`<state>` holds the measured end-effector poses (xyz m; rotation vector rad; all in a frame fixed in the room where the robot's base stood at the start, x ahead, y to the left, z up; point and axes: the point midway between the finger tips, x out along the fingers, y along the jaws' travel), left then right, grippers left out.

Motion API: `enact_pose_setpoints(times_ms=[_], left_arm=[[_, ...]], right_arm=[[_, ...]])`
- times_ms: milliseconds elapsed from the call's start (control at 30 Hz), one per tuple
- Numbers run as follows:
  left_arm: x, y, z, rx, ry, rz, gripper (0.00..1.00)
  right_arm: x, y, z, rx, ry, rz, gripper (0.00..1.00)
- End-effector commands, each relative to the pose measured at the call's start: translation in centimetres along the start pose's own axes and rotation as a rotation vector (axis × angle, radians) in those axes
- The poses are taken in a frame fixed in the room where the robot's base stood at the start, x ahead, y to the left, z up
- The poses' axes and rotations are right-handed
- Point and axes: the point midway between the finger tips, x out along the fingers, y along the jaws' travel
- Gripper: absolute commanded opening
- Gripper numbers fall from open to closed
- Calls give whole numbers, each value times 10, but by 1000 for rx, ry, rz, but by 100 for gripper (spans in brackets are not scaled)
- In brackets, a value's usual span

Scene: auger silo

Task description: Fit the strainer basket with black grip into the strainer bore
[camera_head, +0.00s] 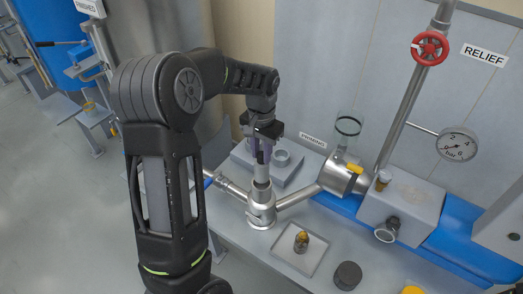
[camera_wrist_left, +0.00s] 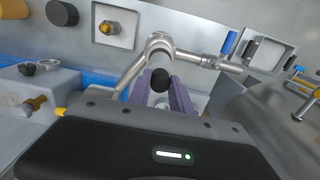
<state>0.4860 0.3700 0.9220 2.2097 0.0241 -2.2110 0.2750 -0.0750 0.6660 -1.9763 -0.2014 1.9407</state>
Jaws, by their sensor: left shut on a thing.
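My left gripper (camera_head: 262,155) reaches down from above and is shut on the strainer basket (camera_head: 261,177), a pale metal cylinder. Its round black grip (camera_wrist_left: 161,80) shows between the purple fingers (camera_wrist_left: 180,98) in the left wrist view. The basket is roughly upright, in line with the open top of the metal strainer body (camera_head: 262,213), whose pipes branch left and right. The bore is hidden behind the basket and fingers. I cannot tell whether the basket's lower end is above the bore or inside it. My right gripper is not in view.
A shallow tray (camera_head: 284,262) holds a brass fitting (camera_head: 301,242); a black cap (camera_head: 348,275) stands beside it. A grey holder (camera_head: 287,174) stands behind the strainer. To the right are a metal cylinder housing (camera_head: 338,178) and a grey block (camera_head: 418,205).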

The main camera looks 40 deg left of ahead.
Motion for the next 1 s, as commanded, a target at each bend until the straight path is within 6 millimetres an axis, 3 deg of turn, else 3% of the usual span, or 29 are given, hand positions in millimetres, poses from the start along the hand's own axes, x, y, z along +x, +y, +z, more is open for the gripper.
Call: enact_pose_setpoints(times_ms=[200,1000], left_arm=[[15,0,0,0,-1,0,0],[17,0,0,0,1,0,0]], right_arm=[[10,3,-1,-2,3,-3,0],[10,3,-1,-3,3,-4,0]])
